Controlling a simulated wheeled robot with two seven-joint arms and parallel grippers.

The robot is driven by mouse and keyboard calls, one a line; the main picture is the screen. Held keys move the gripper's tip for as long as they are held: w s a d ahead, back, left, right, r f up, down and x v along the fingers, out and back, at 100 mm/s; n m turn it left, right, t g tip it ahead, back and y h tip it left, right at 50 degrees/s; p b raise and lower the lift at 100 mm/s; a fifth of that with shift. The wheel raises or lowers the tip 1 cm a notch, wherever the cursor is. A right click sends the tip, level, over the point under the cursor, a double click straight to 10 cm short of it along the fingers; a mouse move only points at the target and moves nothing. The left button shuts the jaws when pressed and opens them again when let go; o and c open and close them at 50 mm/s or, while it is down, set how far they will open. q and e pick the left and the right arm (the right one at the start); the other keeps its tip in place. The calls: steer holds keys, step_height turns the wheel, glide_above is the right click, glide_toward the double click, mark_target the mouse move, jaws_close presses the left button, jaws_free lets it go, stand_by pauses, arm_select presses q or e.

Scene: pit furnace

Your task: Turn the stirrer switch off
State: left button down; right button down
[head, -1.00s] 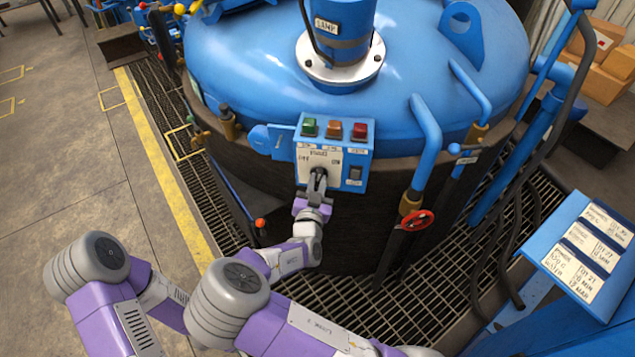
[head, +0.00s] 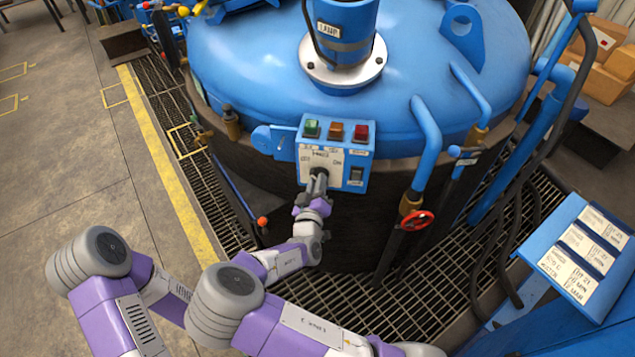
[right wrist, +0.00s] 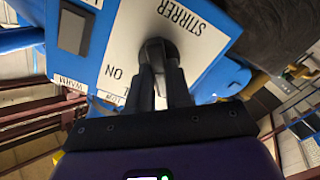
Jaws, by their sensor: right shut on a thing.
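The stirrer switch is a dark round knob (right wrist: 160,46) on a white plate lettered STIRRER, with ON on one side, in the right wrist view. The plate (head: 311,161) is on the front of a blue control box (head: 364,147) in the head view. My right gripper (head: 318,181) reaches up to the knob from below. In the right wrist view its two dark fingers (right wrist: 161,72) are shut on the knob's grip. The fingers cover part of the knob, and I cannot read its exact setting. My left gripper is not in view.
Green (head: 311,129), amber (head: 335,131) and red (head: 361,132) buttons line the box's top. A dark rocker switch (head: 356,175) sits right of the plate. The blue furnace lid (head: 250,60) is behind. A red handwheel (head: 417,221) and pipes stand to the right.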

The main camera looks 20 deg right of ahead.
steer(key=shift+f+n, duration=0.1)
steer(key=shift+n, duration=0.4)
steer(key=c, duration=1)
jaws_free()
steer(key=shift+c, duration=0.2)
steer(key=p+v, duration=0.1)
steer(key=v, duration=0.6)
steer(key=shift+s, duration=0.25)
